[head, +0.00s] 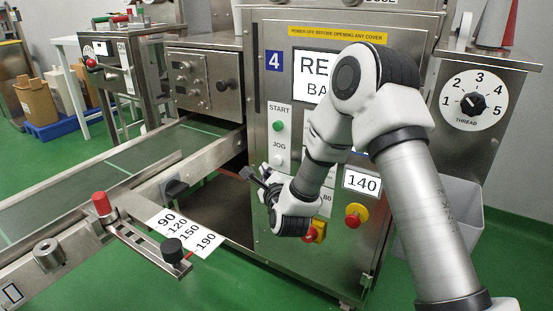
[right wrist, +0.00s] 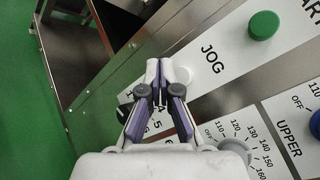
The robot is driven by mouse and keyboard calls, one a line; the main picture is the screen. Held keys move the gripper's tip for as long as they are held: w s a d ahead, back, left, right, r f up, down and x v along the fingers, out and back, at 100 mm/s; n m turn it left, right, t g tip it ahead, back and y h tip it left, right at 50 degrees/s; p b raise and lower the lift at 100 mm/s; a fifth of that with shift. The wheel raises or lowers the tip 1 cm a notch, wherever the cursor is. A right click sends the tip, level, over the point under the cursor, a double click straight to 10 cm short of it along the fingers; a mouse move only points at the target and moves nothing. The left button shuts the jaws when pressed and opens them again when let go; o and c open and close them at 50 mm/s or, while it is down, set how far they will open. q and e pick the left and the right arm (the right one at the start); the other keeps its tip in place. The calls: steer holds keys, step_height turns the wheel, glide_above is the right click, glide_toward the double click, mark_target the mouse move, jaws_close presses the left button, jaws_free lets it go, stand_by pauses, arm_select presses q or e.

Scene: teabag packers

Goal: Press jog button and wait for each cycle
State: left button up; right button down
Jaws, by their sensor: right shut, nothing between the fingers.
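The white JOG button (head: 278,160) sits on the steel panel of machine 4, below the green START button (head: 278,126). In the right wrist view, the JOG button (right wrist: 184,76) is just right of the closed fingertips, with its label above. My right gripper (head: 250,174) is shut and empty, in front of the panel and slightly lower left of the button. It also shows in the right wrist view (right wrist: 158,72). I cannot tell whether the fingertips touch the panel. The white display (head: 308,75) reads "RE" and "BA"; my arm hides the rest. My left gripper is not in view.
A sign reading 140 (head: 362,182) and a red-and-yellow emergency stop (head: 355,215) are on the panel right of my forearm. A thread dial (head: 473,103) is farther right. A green conveyor (head: 110,170) and a slide scale with a red knob (head: 102,204) lie left.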

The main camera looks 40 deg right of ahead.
mark_target(278, 160)
steer(key=shift+w+d, duration=0.35)
steer(key=shift+d, duration=0.55)
steer(key=shift+d, duration=0.1)
stand_by(0.7)
steer(key=shift+w+d, duration=0.15)
steer(key=shift+d, duration=0.15)
